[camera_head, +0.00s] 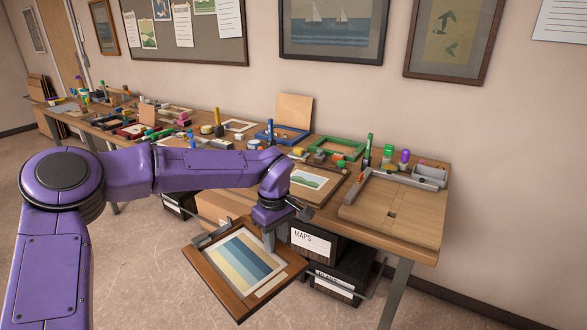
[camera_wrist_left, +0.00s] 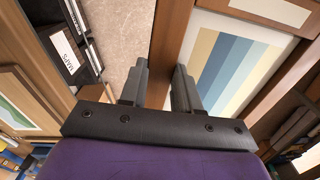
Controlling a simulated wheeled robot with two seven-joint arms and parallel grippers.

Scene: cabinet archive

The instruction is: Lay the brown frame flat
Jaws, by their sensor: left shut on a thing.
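The brown frame (camera_head: 241,262) holds a print with blue, tan and cream stripes. It hangs in the air in front of the workbench, above the floor, its picture side facing up toward my head camera; its exact tilt is hard to tell. My left gripper (camera_head: 268,238) is shut on the frame's bench-side edge. In the left wrist view the brown frame (camera_wrist_left: 223,68) runs between the two fingers of the gripper (camera_wrist_left: 160,85). My right gripper is out of view.
The wooden workbench (camera_head: 405,245) is crowded on its left and middle. A landscape frame (camera_head: 311,180) lies near the front edge. A wooden board with grey rails (camera_head: 385,208) at the right end looks mostly clear. Black boxes labelled MAPS (camera_head: 312,243) stand below.

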